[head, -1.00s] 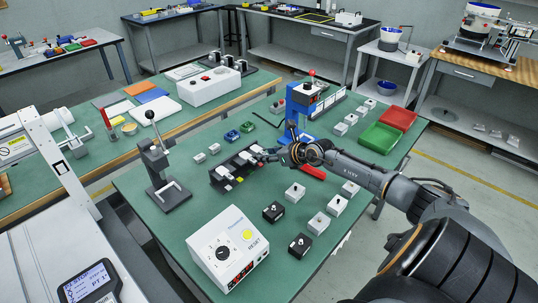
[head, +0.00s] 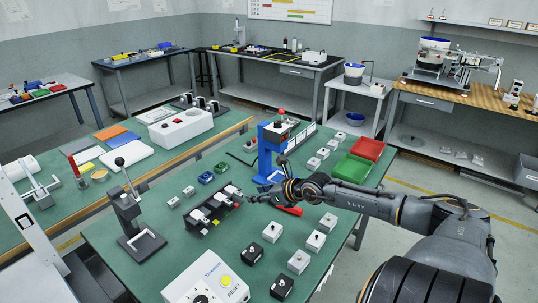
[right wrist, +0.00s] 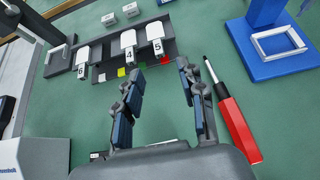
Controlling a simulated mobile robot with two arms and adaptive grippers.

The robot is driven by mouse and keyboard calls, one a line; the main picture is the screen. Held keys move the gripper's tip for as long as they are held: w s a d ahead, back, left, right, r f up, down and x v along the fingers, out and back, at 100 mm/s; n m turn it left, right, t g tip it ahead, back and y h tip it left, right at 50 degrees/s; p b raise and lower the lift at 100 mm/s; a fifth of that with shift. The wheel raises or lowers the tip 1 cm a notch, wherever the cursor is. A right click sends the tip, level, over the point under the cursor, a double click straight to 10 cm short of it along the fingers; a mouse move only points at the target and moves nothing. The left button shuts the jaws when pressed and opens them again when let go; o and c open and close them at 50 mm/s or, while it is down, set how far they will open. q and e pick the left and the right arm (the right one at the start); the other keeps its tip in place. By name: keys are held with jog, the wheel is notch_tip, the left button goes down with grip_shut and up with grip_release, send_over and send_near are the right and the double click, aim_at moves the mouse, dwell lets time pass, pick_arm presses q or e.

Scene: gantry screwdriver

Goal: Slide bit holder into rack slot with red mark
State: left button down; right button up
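The dark rack (head: 203,222) stands on the green bench; it also shows in the right wrist view (right wrist: 100,53). It carries grey-white bit holders: holder 6 (right wrist: 82,58) at the left, holder 4 (right wrist: 129,42) and holder 5 (right wrist: 156,38) close together further right. My right gripper (head: 252,197) is at the rack's right end. Its fingers (right wrist: 162,85) are apart with nothing between them. My left gripper is not in view.
A red-handled screwdriver (right wrist: 240,130) lies right of my right fingers. A blue press stand (head: 267,155) rises behind the gripper. A black lever stand (head: 128,215) is left of the rack. Several small boxes and green (head: 352,168) and red bins lie to the right.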

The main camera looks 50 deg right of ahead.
jog(key=shift+v, duration=2.4)
